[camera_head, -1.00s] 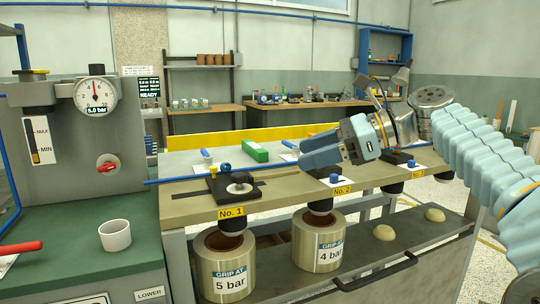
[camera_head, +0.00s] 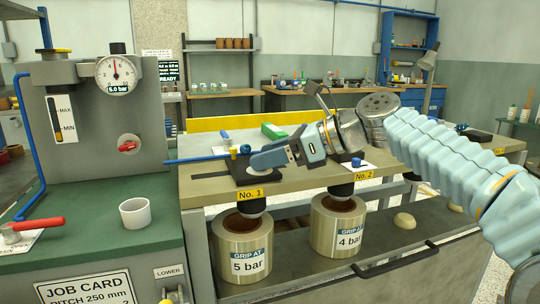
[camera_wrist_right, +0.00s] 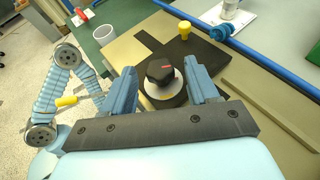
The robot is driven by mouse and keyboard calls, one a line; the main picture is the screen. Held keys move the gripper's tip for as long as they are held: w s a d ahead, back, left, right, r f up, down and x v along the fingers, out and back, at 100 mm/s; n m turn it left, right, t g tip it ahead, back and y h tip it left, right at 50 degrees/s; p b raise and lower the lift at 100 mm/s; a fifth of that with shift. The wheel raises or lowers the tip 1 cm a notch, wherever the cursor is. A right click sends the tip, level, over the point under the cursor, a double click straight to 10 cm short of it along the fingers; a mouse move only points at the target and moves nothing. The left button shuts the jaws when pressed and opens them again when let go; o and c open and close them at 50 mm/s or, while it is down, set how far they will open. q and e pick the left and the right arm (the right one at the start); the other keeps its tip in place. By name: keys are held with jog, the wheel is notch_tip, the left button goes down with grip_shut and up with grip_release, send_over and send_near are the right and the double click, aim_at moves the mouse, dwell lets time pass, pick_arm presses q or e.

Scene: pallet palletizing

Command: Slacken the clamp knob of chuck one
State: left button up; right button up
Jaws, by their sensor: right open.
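Station one has a "No. 1" label (camera_head: 250,194) on the bench front, with the dark chuck (camera_head: 251,207) below it in the "5 bar" roll (camera_head: 243,262). In the right wrist view a black faceted knob (camera_wrist_right: 159,70) with a red mark stands on a pale disc over a black plate (camera_wrist_right: 184,58). My right gripper (camera_wrist_right: 161,73) is open, with one finger on each side of the knob; contact cannot be told. In the head view my right gripper (camera_head: 268,158) is low over station one and hides the knob.
A blue rod (camera_head: 192,160) runs along the bench past a yellow peg (camera_wrist_right: 184,29) and a blue fitting (camera_wrist_right: 221,32). A white cup (camera_head: 135,212) and pressure gauge (camera_head: 116,71) are left.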

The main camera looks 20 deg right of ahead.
jog(key=shift+a, duration=0.1)
jog(key=c, duration=1)
jog(key=shift+w+r+n+g+y+p, duration=0.15)
jog(key=shift+n+g+y+p, duration=0.2)
jog(key=shift+p, duration=0.5)
jog(key=shift+c, duration=0.2)
jog(key=shift+w+n+g+y+p, duration=0.1)
jog(key=shift+n+g+y+p, duration=0.25)
jog(key=shift+n+g+p, duration=0.25)
jog(key=shift+w+f+n+g+y, duration=0.1)
jog(key=shift+n+g+y, duration=0.05)
jog(key=shift+n+g, duration=0.45)
jog(key=shift+w+f+n+g+y, duration=0.1)
jog(key=shift+n+g+y, duration=0.05)
jog(key=shift+n+g, duration=0.35)
jog(key=shift+w+d+n+g, duration=0.1)
jog(key=shift+d+n+g, duration=0.1)
jog(key=shift+n+g, duration=0.75)
jog(key=shift+g, duration=0.4)
jog(key=o, duration=1)
jog(key=shift+o, duration=0.2)
